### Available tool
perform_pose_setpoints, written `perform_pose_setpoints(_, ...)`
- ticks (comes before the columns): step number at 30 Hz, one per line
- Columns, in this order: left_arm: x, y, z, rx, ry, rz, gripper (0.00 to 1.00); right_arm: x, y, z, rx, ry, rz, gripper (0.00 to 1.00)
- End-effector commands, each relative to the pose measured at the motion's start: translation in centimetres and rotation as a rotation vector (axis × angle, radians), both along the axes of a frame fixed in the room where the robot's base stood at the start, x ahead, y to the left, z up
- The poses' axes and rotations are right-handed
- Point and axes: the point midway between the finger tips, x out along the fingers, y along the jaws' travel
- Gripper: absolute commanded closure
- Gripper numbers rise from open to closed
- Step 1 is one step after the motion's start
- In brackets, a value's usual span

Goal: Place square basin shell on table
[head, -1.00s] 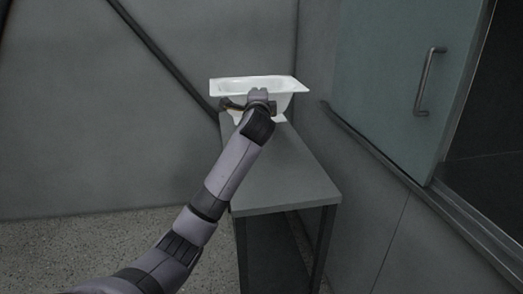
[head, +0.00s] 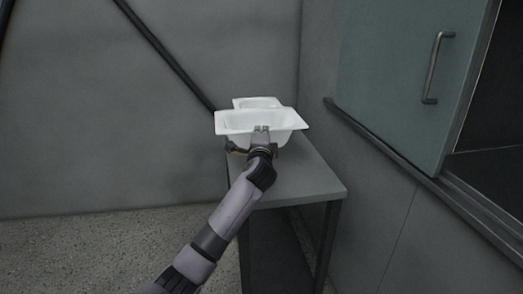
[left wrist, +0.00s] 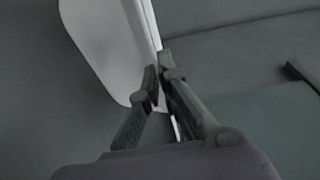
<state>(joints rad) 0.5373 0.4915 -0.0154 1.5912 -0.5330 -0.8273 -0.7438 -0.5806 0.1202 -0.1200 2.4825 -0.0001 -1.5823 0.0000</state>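My left gripper (head: 262,130) is shut on the near rim of a white square basin shell (head: 236,122). The shell is roughly upright over the far part of the grey table (head: 305,180); I cannot tell whether its base touches the top. In the left wrist view the white shell (left wrist: 108,50) fills the upper left, and the gripper fingertips (left wrist: 158,80) pinch its thin rim. The arm and gripper hide part of the shell's near side. My right gripper is not in view.
A second white shell (head: 256,102) shows behind the held one, mostly hidden by it. The table's near part is bare. Grey walls stand behind and to the right, with a greenish door panel (head: 395,80) and handle (head: 437,68) at right.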

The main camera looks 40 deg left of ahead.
Motion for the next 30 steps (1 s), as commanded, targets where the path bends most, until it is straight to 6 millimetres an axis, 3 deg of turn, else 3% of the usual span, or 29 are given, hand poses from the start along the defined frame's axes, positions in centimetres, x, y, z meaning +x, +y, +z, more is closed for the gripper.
perform_pose_setpoints(8,0.0,0.0,-4.5,0.003,-0.002,0.0,1.0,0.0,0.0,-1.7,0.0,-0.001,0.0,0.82)
perform_pose_setpoints(20,0.0,0.0,-4.8,0.003,-0.003,-0.001,1.0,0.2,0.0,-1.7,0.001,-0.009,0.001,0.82)
perform_pose_setpoints(21,0.0,0.0,-5.1,-0.001,0.003,0.0,0.94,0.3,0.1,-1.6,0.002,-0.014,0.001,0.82)
perform_pose_setpoints(30,0.0,0.0,-5.1,-0.001,0.003,0.0,0.75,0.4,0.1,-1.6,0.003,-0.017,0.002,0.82)
